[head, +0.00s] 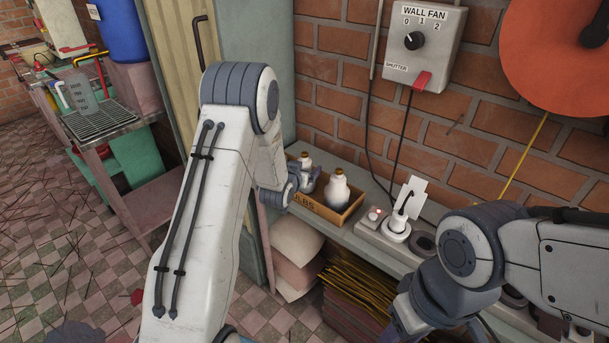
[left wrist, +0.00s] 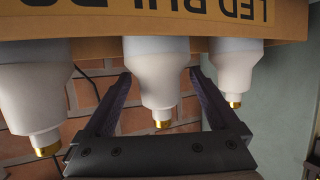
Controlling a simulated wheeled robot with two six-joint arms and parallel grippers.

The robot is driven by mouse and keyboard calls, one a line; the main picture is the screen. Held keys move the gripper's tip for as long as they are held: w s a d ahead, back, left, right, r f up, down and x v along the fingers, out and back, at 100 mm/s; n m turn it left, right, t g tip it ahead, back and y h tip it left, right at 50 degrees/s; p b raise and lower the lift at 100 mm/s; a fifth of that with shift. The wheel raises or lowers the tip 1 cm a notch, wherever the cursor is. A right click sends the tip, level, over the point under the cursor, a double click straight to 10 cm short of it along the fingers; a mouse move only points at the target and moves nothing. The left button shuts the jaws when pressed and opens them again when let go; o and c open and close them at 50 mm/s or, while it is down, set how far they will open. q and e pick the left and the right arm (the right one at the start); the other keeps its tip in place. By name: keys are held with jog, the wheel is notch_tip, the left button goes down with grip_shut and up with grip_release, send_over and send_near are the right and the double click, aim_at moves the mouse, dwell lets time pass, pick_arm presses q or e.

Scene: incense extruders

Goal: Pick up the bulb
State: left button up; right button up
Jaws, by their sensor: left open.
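A cardboard box (head: 318,208) marked "LED BULBS" stands on the bench by the brick wall, with white gold-tipped bulbs upright in it. One bulb (head: 337,190) and another farther back (head: 306,158) show in the head view. In the upside-down left wrist view, three bulbs show in front of the box (left wrist: 285,18): a left one (left wrist: 32,95), a middle one (left wrist: 157,80) and a right one (left wrist: 236,70). My left gripper (left wrist: 160,76) is open, its fingers on either side of the middle bulb, with gaps visible.
A white plug (head: 397,224) with a cord and a small red-button unit (head: 375,215) sit right of the box. A wall fan switch (head: 425,45) hangs above. Yellow and brown stacked sheets (head: 362,290) lie on the shelf below. A green cabinet side (head: 257,60) is close on the left.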

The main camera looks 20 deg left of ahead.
aim_at(304, 152)
pick_arm(q)
jog(key=shift+w+f, duration=0.15)
jog(key=shift+w, duration=0.1)
jog(key=c, duration=1.2)
jog(key=shift+s, duration=0.1)
notch_tip(304, 152, up, 10)
jog(key=shift+r, duration=0.1)
